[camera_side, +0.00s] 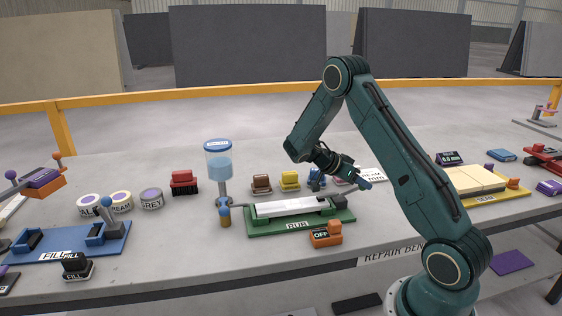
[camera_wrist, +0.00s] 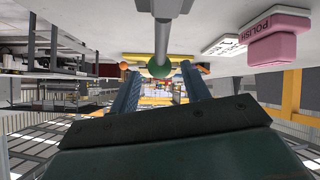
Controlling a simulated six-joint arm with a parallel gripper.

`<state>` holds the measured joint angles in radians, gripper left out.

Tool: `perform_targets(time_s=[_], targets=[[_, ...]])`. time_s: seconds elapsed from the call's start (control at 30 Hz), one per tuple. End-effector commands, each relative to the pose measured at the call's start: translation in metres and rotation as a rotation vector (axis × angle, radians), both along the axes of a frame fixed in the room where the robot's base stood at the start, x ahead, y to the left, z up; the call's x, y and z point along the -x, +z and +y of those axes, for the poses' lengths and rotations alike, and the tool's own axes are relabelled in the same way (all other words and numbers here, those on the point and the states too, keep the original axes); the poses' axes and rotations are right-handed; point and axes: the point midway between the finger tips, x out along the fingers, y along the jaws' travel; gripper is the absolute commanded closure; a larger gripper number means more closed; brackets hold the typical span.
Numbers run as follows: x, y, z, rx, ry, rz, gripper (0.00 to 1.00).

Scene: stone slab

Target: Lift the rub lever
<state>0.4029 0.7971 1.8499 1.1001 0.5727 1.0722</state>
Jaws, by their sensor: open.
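The rub station, a green base (camera_side: 262,228) marked RUB, stands on the bench and carries a long white bar (camera_side: 290,207). A dark block (camera_side: 342,201) sits at its right end. My gripper (camera_side: 364,183) is above that end, tilted down to the right. In the wrist view, which looks upside down, my gripper (camera_wrist: 160,85) has its two blue fingers apart. A grey lever rod with a grey-green ball knob (camera_wrist: 159,68) shows in the gap between them. I cannot tell whether the fingers touch it. The side view hides most of this lever behind my gripper.
An orange OFF block (camera_side: 325,236) stands in front of the base. A blue-topped dispenser (camera_side: 218,165) stands at its left. Brown (camera_side: 262,183) and yellow (camera_side: 290,180) blocks are behind. A pink POLISH block (camera_wrist: 280,38) shows in the wrist view. A cream-slabbed station (camera_side: 470,183) is right.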

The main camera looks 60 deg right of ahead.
Motion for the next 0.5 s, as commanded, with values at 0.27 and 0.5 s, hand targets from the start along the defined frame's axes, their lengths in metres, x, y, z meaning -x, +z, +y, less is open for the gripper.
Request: perform_targets(time_s=[0.27,0.5], targets=[[-0.025,0.025,0.025,0.000,0.004,-0.004,0.53],[-0.049,0.049,0.048,0.000,0.004,-0.002,0.53]])
